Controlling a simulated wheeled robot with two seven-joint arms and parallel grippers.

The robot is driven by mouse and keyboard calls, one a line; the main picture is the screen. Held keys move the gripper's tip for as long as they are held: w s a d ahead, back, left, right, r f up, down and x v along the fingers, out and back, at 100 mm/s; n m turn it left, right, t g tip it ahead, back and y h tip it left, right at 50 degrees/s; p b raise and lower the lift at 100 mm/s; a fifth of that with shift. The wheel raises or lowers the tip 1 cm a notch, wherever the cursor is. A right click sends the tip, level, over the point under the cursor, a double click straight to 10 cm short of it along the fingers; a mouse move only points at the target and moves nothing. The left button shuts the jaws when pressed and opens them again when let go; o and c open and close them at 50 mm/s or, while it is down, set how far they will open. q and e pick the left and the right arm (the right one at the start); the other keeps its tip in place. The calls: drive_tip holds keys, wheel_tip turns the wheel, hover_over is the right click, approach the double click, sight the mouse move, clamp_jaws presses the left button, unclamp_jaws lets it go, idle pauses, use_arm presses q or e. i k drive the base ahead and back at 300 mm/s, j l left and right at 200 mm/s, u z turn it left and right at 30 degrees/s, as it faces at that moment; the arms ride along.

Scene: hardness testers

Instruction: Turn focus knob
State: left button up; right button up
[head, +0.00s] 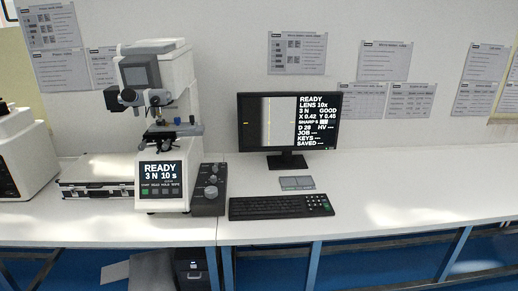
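A white hardness tester (178,75) stands on the bench at left of centre. Its front panel (161,176) reads READY, 3 N 10 s. A dark control box (205,206) with several round knobs (211,191) sits against its right side. Labels are too small to read, so I cannot tell which knob is the focus knob. The monitor (288,122) shows a grey picture with a pale vertical band and text including READY, LENS 10x, 3 N GOOD and a SHARP line with a low reading. Neither of my grippers is in view.
A black keyboard (281,207) and a small grey pad (297,183) lie right of the control box. A silver case (98,190) and another white machine (22,155) stand at left. The white bench (415,185) is clear at right.

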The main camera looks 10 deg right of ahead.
sight(210, 192)
drive_tip(key=i+l, duration=0.3)
drive_tip(key=l, duration=0.15)
drive_tip(key=i+l, duration=0.3)
drive_tip(key=l, duration=0.2)
drive_tip(key=i+l+z, duration=0.1)
drive_tip(key=i+l, duration=0.2)
drive_tip(key=l, duration=0.15)
drive_tip(key=i+l, duration=0.35)
drive_tip(key=l, duration=0.1)
